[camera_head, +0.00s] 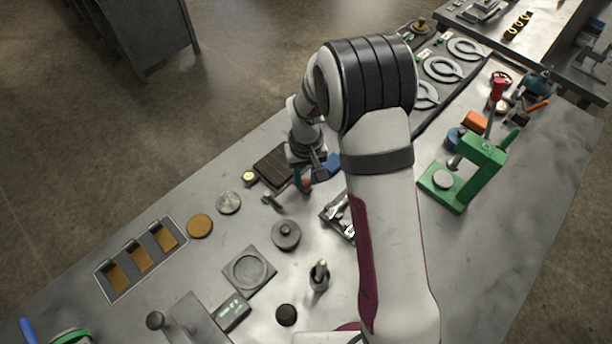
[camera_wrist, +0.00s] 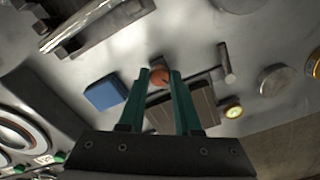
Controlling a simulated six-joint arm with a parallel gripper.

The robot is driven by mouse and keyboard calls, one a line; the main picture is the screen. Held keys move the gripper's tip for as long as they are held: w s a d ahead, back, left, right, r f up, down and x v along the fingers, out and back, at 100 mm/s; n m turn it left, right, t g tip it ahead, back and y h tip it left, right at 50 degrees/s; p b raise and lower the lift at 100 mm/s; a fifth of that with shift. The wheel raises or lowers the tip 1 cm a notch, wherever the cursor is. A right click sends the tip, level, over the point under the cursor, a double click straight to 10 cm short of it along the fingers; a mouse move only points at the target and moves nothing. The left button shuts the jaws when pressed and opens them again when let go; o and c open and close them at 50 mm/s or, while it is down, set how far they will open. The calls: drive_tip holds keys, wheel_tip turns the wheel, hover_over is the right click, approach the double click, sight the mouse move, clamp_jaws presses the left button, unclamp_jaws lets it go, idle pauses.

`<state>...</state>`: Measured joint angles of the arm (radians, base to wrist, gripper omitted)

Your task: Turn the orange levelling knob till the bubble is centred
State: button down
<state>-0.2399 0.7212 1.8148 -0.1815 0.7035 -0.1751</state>
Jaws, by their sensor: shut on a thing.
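The orange levelling knob (camera_wrist: 160,77) is between the two teal fingertips of my gripper (camera_wrist: 159,73) in the wrist view, and the fingers are shut on it. In the head view my gripper (camera_head: 303,178) points down at the table, and a little of the orange knob (camera_head: 307,184) shows at its tips. A dark ribbed plate (camera_head: 271,166) lies beside the knob; part of it (camera_wrist: 200,100) shows behind the fingers in the wrist view. The round yellow-green bubble vial (camera_head: 249,177) sits at the plate's far end, also in the wrist view (camera_wrist: 233,112). Its bubble is too small to read.
A blue block (camera_wrist: 105,92) lies close beside my gripper. A small grey T-shaped piece (camera_wrist: 226,63) stands on the knob's other side. A grey disc (camera_head: 228,203), a brass disc (camera_head: 199,225) and a green press (camera_head: 465,172) stand farther off. My arm hides the table's middle.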

sight(306, 182)
drive_tip(key=shift+n, duration=1.7)
drive_tip(key=c, duration=0.6)
unclamp_jaws()
drive_tip(key=shift+r, duration=0.1)
wheel_tip(306, 182, up, 16)
